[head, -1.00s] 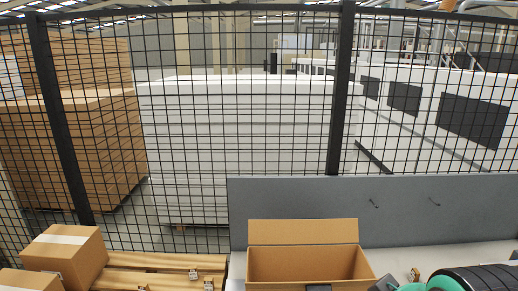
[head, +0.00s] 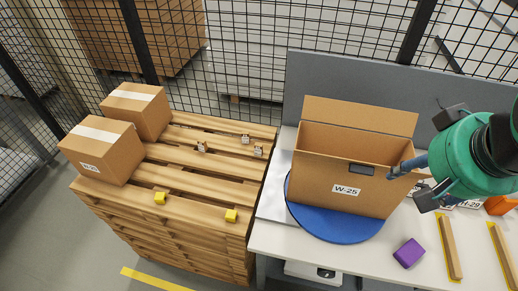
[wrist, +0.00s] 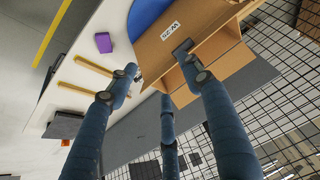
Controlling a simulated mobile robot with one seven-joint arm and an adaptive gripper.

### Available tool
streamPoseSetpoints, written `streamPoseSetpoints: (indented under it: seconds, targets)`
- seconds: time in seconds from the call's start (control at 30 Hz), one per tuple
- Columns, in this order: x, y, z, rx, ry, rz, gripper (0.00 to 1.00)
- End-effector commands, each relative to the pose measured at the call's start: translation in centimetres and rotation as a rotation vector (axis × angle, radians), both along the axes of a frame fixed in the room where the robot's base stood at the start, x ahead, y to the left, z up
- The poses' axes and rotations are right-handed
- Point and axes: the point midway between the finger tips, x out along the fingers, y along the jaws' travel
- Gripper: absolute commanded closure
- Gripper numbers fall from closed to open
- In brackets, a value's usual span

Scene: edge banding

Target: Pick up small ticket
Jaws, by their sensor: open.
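A white label reading W-25 (head: 346,190) is on the front of an open cardboard box (head: 315,165); it also shows in the wrist view (wrist: 170,31). White tags, one ending in "29" (head: 470,204), lie on the table at the right, partly hidden by my gripper. I cannot tell which of these is the small ticket. My gripper (head: 412,165) is open and empty at the box's right side, one finger close to the dark handle slot (head: 362,169). In the wrist view its blue fingers (wrist: 158,70) are spread apart near the box; contact is unclear.
The box stands on a blue disc (head: 330,224) on a white table (head: 330,262). A purple block (head: 408,252), wooden strips (head: 450,247) and an orange object (head: 500,204) lie at the right. A pallet (head: 195,190) with two closed boxes stands left. A grey panel (head: 350,85) and mesh fence stand behind.

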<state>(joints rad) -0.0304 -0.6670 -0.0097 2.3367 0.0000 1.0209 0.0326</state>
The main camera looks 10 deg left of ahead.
Motion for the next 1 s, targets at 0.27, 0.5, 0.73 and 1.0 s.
streamPoseSetpoints:
  seconds: [0.27, 0.5, 0.73, 1.0]
  targets:
    - [6.0, 2.5, 4.2, 0.021, 0.058, 0.005, 0.50]
    - [11.5, 5.3, 6.7, 0.036, 0.109, 0.005, 0.50]
    - [16.8, 8.5, 8.3, 0.045, 0.159, 0.003, 0.50]
    - [22.9, 13.0, 9.0, 0.050, 0.216, 0.000, 0.50]
